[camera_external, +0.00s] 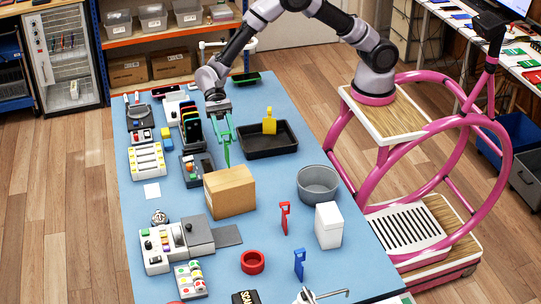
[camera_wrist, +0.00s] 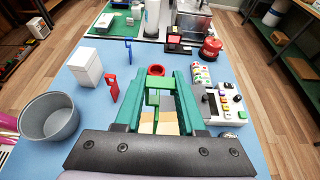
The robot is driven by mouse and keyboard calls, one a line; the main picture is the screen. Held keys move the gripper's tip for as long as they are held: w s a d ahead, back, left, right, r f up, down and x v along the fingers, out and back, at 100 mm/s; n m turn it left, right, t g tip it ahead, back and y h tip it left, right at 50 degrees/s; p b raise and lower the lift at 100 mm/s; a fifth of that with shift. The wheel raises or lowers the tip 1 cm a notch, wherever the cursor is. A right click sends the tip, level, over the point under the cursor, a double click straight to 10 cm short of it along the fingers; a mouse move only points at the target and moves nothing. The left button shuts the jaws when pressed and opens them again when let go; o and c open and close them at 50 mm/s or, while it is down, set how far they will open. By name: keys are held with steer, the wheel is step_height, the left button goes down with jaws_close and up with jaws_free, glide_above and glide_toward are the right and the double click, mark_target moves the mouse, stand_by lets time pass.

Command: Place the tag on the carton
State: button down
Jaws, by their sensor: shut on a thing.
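My gripper (camera_external: 223,131) is shut on a green tag (camera_wrist: 160,84). In the wrist view the bright green tag sits between the two darker green fingers (camera_wrist: 164,76). In the external view the tag (camera_external: 227,154) hangs down among the fingers and is hard to tell from them. The brown carton (camera_external: 231,192) stands on the blue table, nearer the camera than my gripper. The tag is above the table and looks apart from the carton. In the wrist view only a tan part of the carton (camera_wrist: 152,128) shows between the fingers.
A black tray (camera_external: 262,147) with a yellow tag (camera_external: 269,121) lies behind the carton. A grey bowl (camera_external: 318,184), white box (camera_external: 328,226), red tag (camera_external: 285,217), blue tag (camera_external: 299,264) and red ring (camera_external: 253,262) stand nearby. Devices fill the left side (camera_external: 175,243).

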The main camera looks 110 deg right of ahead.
mark_target(227, 150)
steer(key=shift+f, duration=2.95)
steer(key=shift+f, duration=0.1)
steer(key=c, duration=0.5)
jaws_free()
